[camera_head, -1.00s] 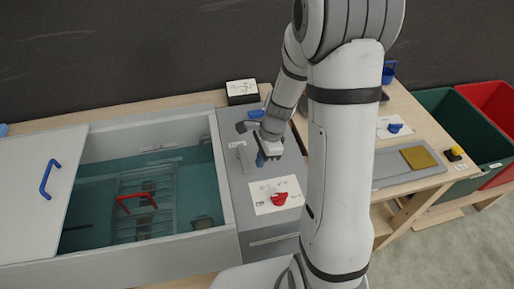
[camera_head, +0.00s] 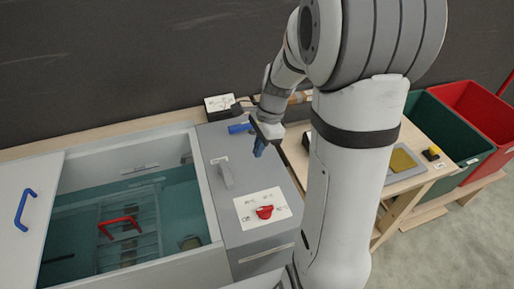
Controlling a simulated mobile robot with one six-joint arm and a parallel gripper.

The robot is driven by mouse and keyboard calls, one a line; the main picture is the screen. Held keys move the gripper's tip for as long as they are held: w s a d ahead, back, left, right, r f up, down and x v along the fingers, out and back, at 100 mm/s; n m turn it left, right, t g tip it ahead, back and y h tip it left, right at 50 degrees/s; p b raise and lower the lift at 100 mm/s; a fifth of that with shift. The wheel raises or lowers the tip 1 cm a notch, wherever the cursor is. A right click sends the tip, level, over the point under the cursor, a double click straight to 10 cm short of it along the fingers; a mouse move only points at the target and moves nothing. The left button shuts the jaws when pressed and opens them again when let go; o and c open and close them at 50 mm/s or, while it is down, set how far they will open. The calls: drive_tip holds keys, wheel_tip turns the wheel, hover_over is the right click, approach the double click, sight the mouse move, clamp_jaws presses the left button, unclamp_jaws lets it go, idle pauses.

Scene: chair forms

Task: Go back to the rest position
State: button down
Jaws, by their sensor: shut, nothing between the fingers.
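Left is a grey tank (camera_head: 207,190) with teal inside and a red handle (camera_head: 120,227). Its white lid (camera_head: 35,205) has a blue handle (camera_head: 25,209). Green (camera_head: 447,130) and red (camera_head: 500,105) bins stand right.

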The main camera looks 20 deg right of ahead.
drive_tip(key=shift+r, duration=0.1)
drive_tip(key=s+a+r+n+t+h, duration=0.1)
drive_tip(key=s+r+n, duration=0.4)
drive_tip(key=s+n, duration=0.2)
drive_tip(key=s+a+r+n+t+h, duration=0.1)
drive_tip(key=s+r+n+t, duration=0.1)
drive_tip(key=s+r+n, duration=0.3)
drive_tip(key=shift+s+a+n+h, duration=0.35)
drive_tip(key=shift+s+n, duration=1.2)
drive_tip(key=shift+n, duration=0.95)
drive_tip(key=shift+d, duration=0.1)
